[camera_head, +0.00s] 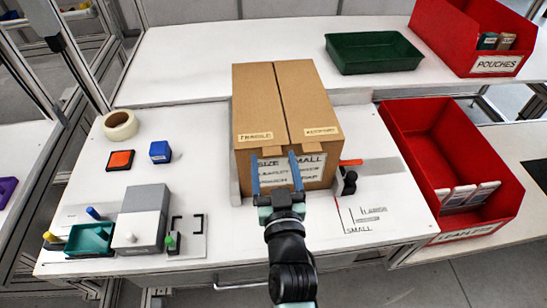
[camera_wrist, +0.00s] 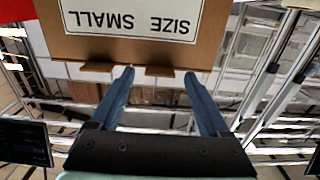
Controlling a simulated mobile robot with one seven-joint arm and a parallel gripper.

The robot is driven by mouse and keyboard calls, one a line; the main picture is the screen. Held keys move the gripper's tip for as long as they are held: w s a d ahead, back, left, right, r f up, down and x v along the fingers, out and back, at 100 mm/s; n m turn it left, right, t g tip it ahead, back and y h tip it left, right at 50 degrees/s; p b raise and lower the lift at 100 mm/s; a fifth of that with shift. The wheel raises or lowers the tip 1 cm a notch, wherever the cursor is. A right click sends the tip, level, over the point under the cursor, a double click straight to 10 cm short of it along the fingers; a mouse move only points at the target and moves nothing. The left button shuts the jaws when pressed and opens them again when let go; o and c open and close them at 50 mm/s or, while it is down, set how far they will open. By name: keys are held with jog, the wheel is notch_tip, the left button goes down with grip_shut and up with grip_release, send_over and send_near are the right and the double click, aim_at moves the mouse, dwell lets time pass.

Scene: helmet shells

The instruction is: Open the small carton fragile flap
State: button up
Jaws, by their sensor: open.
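The small carton (camera_head: 283,100) stands on the white table with its two top flaps lying shut along a centre seam. The fragile flap (camera_head: 257,105) is the left one, with a "FRAGILE" label. Its small tab (camera_head: 271,151) sticks out at the front edge; it also shows in the wrist view (camera_wrist: 160,71). My gripper (camera_head: 274,158) is open in front of the carton, its blue fingers on either side of that tab. In the wrist view my gripper (camera_wrist: 158,74) shows nothing clamped; contact with the carton cannot be told. The "SIZE SMALL" label (camera_wrist: 135,18) appears upside down there.
The right flap (camera_head: 307,95) has its own label and tab (camera_head: 327,150). A black item with an orange part (camera_head: 348,175) stands close right of the carton. Red bins (camera_head: 400,150), a green tray (camera_head: 372,68), grey blocks (camera_head: 145,215) and tape (camera_head: 120,125) surround it.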

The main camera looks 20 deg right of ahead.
jog(key=shift+w+d, duration=0.15)
jog(key=shift+w, duration=0.3)
grip_shut()
dwell(1.2)
